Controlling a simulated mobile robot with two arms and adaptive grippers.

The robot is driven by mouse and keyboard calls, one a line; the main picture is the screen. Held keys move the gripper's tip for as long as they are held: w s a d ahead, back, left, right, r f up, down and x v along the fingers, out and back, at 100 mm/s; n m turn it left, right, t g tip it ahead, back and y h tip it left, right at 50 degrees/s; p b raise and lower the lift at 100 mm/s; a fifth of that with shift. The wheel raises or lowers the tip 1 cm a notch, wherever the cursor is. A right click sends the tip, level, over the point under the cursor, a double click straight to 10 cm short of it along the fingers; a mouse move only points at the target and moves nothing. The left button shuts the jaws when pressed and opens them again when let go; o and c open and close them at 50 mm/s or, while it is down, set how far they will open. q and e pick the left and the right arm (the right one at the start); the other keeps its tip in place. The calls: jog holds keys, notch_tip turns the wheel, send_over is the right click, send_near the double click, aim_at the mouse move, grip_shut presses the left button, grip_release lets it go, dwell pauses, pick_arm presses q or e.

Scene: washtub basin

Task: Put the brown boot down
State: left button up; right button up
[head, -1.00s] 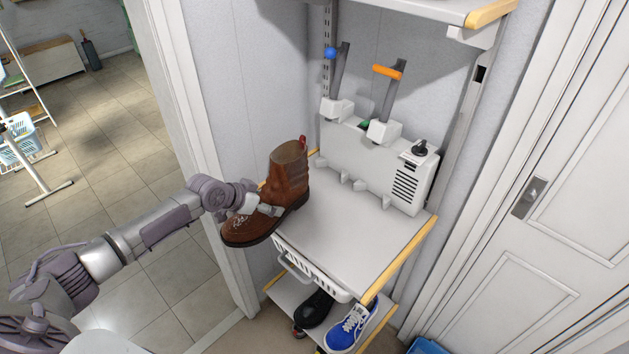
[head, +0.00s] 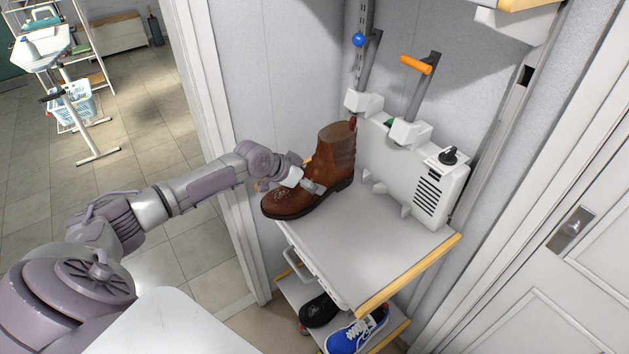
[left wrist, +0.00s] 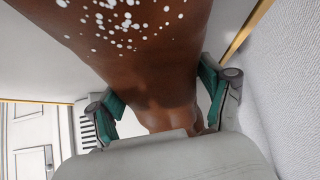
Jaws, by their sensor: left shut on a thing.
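The brown boot (head: 325,176) is upright over the left part of the white shelf (head: 372,248), toe pointing left and toward me. I cannot tell whether its sole touches the shelf. My left gripper (head: 312,186) is shut on the boot from its left side. In the left wrist view the boot (left wrist: 150,60) fills the middle, speckled with white spots, and the green-padded fingers of my left gripper (left wrist: 162,100) sit on both sides of it. My right gripper is not in view.
A white dryer unit with two upright posts (head: 415,180) stands at the shelf's back. Below are a black shoe (head: 318,311) and a blue sneaker (head: 355,333). A white door (head: 560,270) is at right. The shelf's front right is clear.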

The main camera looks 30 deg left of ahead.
pick_arm(q)
jog(key=shift+s+a+r, duration=0.1)
jog(key=shift+s+a, duration=0.3)
jog(key=shift+a, duration=0.1)
jog(key=o, duration=1.7)
jog(key=shift+w+d+f, duration=0.15)
jog(key=shift+w+f, duration=0.05)
jog(key=shift+w, duration=0.05)
jog(key=shift+d, duration=0.1)
jog(key=shift+s+r, duration=0.1)
jog(key=shift+r, duration=0.1)
jog(key=shift+s+a+r, duration=0.1)
jog(key=shift+s+a, duration=0.05)
jog(key=shift+a, duration=0.1)
jog(key=b+v, duration=0.1)
jog(key=v, duration=0.9)
jog(key=shift+s+r+b, duration=0.15)
jog(key=shift+r+b, duration=0.05)
jog(key=shift+b, duration=0.15)
jog(key=shift+s+r, duration=0.3)
jog(key=shift+r, duration=0.1)
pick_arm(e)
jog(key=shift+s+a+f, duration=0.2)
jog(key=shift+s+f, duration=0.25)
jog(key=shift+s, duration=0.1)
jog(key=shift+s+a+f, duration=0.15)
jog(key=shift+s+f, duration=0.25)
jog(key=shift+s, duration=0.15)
